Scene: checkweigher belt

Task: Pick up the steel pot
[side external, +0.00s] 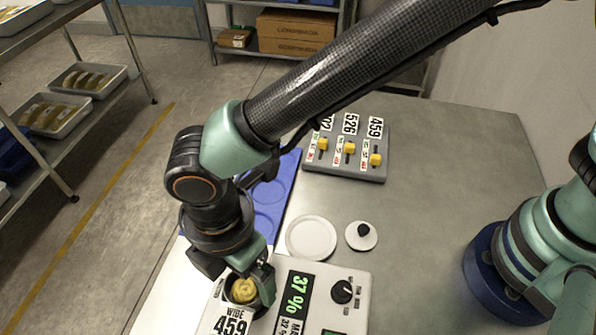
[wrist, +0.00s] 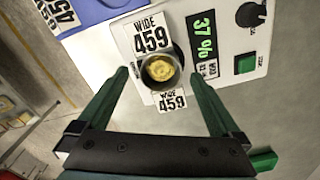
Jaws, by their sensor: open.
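The steel pot (wrist: 144,76) is a small round vessel with a yellow, swirled filling. It stands upright on the pale top of the weighing unit, next to WIDE 459 labels. In the side view its dark rim (side external: 258,301) shows partly behind my gripper. My gripper (side external: 238,281) points down over the pot with its jaws apart. In the wrist view the open fingers of my gripper (wrist: 159,74) lie to the left and right of the pot, with gaps on both sides. I cannot tell the exact fingertip height against the pot's wall.
The weighing unit (side external: 356,308) has a green 37 % display, a black knob and a green button. A white round plate (side external: 311,238) and a white lid with black knob (side external: 369,242) lie behind it. A grey slider panel (side external: 371,174) stands farther back.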

